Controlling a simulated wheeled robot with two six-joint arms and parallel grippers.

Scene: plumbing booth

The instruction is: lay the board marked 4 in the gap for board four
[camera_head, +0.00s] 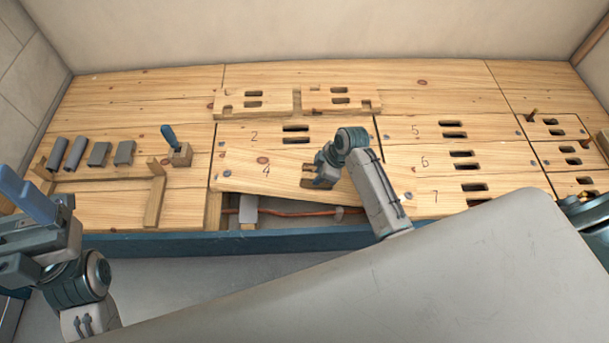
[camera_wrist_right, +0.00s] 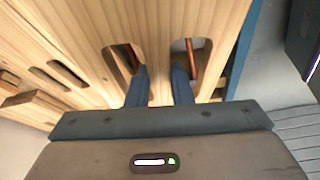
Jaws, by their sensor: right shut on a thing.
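The board marked 4 (camera_head: 255,180) lies askew at the front middle of the wooden floor, below the board marked 2 (camera_head: 254,148). The gap (camera_head: 270,211) shows along its front edge, with an orange pipe (camera_head: 300,213) inside. My right gripper (camera_head: 318,180) is at the board's slots. In the wrist view its fingers (camera_wrist_right: 160,85) reach into two slots and are shut on the wood (camera_wrist_right: 155,50) between them. Whether the board's back edge touches the floor is unclear. My left gripper (camera_head: 30,195) is at the far left, away from the boards; its opening is unclear.
Boards marked 5 (camera_head: 415,142), 6 (camera_head: 425,174) and 7 (camera_head: 435,203) lie to the right. Two loose notched boards (camera_head: 270,104) lie at the back. Grey clips (camera_head: 98,154) and a blue-handled tool (camera_head: 170,137) stand on the left. A blue front beam (camera_head: 180,243) edges the floor.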

